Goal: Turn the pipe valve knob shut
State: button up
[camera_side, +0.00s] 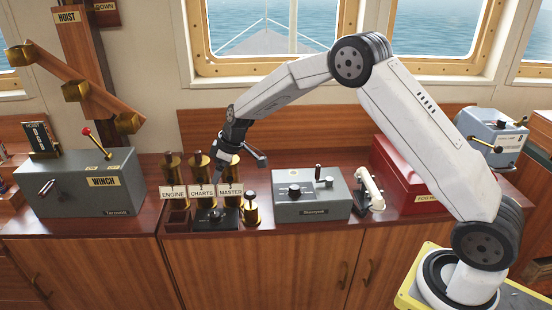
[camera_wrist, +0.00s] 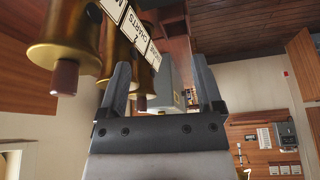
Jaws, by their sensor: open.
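Several brass voice pipes stand on the counter in the side view, with plates reading ENGINE (camera_side: 172,192), CHARTS (camera_side: 202,191) and MASTER (camera_side: 231,190). I cannot tell for certain which part is the valve knob. A small black knob (camera_side: 217,214) sits on a dark base in front of the pipes, beside a short brass post with a dark top (camera_side: 251,208). My gripper (camera_side: 222,170) is at the MASTER and CHARTS pipes, partly hiding them. In the wrist view my gripper (camera_wrist: 162,85) is open, nothing seen between its fingers. Brass pipes with brown ends (camera_wrist: 66,77) are at upper left.
A grey WINCH box (camera_side: 82,185) with a red-tipped lever stands at left. A grey control box (camera_side: 312,207), a white handset (camera_side: 371,188) and a red box (camera_side: 402,175) stand at right. The wooden counter (camera_side: 150,190) has a bare strip beside the winch box.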

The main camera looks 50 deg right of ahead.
notch_tip(320, 180, up, 9)
send_over(218, 216)
jog(key=s+d, duration=0.2)
jog(key=shift+s+a+m+t, duration=0.65)
jog(key=shift+s+m+t, duration=1.85)
jog(key=shift+t, duration=2.4)
jog(key=shift+h, duration=0.4)
jog(key=f, duration=2.3)
jog(key=shift+w+f, duration=0.15)
jog(key=shift+w, duration=0.2)
jog(key=shift+w+f, duration=0.1)
jog(key=shift+w, duration=0.05)
jog(key=shift+x, duration=3.7)
